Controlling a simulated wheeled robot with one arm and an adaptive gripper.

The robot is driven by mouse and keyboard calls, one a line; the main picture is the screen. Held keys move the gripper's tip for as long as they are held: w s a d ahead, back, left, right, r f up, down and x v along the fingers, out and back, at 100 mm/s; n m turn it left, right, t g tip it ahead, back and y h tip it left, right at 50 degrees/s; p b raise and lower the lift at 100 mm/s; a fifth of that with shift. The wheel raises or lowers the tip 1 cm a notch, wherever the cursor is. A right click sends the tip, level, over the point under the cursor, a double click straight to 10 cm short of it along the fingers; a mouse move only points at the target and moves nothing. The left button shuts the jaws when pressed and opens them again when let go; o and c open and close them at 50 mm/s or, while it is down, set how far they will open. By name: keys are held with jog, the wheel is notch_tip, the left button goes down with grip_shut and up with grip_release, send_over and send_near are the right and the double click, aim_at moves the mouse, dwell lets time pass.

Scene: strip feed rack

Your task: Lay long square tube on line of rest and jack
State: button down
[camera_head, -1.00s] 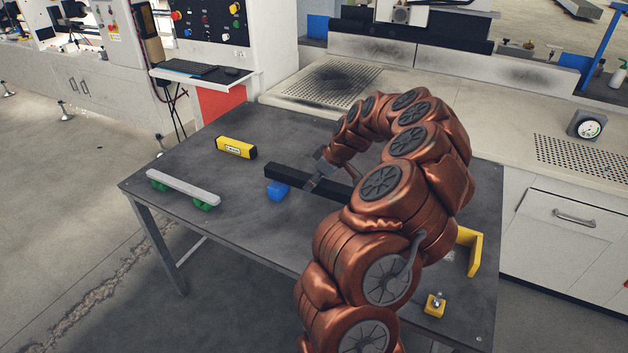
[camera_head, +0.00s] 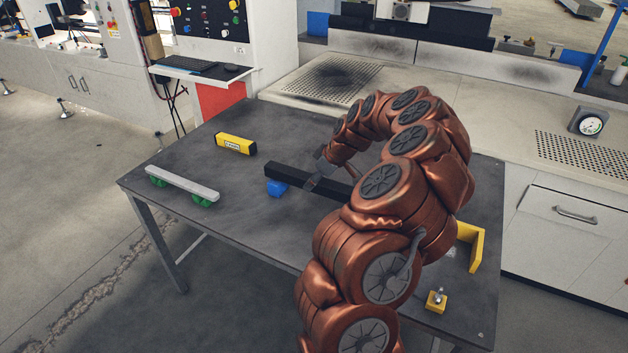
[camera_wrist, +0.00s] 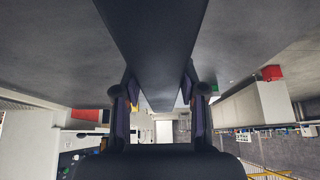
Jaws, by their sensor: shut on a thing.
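The long square tube (camera_head: 287,173) is black and lies across the middle of the table. My gripper (camera_head: 314,182) is shut on it; the wrist view also shows the tube (camera_wrist: 158,50) between the two fingers of my gripper (camera_wrist: 160,100). A blue block (camera_head: 277,188) is at the tube's left part, at its near side or under it; I cannot tell whether they touch. My arm hides the tube's right end and whatever is under it. A small yellow block with a metal bolt (camera_head: 436,301) stands at the near right; it may be the jack.
A light grey bar (camera_head: 182,184) lies on green supports at the left of the table (camera_head: 235,225). A yellow and black box-like bar (camera_head: 235,144) lies at the back left. A yellow angle piece (camera_head: 474,247) stands at the right edge. The front left tabletop is clear.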

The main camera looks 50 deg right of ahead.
jog(key=shift+f, duration=0.15)
jog(key=c, duration=0.6)
grip_release()
jog(key=shift+s, duration=0.1)
jog(key=v, duration=1.2)
